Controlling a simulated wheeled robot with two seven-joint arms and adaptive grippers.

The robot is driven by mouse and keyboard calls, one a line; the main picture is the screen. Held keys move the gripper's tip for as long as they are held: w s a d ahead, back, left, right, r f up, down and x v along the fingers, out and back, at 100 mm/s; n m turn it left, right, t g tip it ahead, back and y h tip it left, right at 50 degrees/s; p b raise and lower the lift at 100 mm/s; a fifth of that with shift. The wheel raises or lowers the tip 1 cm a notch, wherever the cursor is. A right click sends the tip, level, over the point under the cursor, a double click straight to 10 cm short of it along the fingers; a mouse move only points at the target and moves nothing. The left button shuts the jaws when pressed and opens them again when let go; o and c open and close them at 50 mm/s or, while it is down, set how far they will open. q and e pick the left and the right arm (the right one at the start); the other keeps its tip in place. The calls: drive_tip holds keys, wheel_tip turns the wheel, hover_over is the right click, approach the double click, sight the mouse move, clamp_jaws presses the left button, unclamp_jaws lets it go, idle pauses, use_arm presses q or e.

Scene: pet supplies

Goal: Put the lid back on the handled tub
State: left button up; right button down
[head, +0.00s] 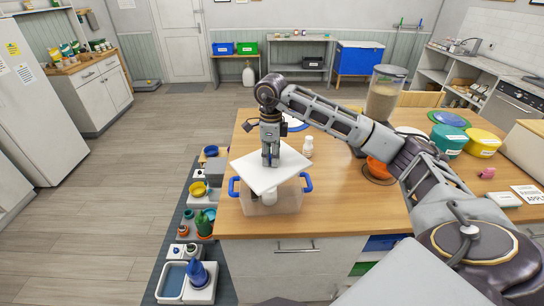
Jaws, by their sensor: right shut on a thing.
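The handled tub (289,201) is a clear box with a blue handle on each side, near the front left corner of the wooden counter. My right gripper (270,161) points down over it and is shut on the white, flat lid (292,168), gripping it near its middle. The lid is over the tub, turned relative to the rim and looking tilted. It hides most of the tub's opening; I cannot tell whether it touches the rim. A whitish item shows through the tub's wall. My left gripper is not in view.
A small white bottle (308,147) stands just behind the lid. An orange bowl (378,168), a tall clear food dispenser (384,93), and teal (448,140) and yellow (483,143) tubs stand to the right. The counter's front middle is clear.

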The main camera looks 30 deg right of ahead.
sight(270, 169)
drive_tip(key=shift+w, duration=0.25)
drive_tip(key=shift+f, duration=0.1)
idle(0.4)
drive_tip(key=shift+f+b, duration=0.8)
drive_tip(key=shift+f, duration=0.45)
drive_tip(key=shift+f+b, duration=1.15)
drive_tip(key=shift+f, duration=0.7)
drive_tip(key=shift+f+b, duration=0.2)
drive_tip(key=shift+b, duration=0.15)
idle(0.9)
drive_tip(key=c, duration=1.1)
unclamp_jaws()
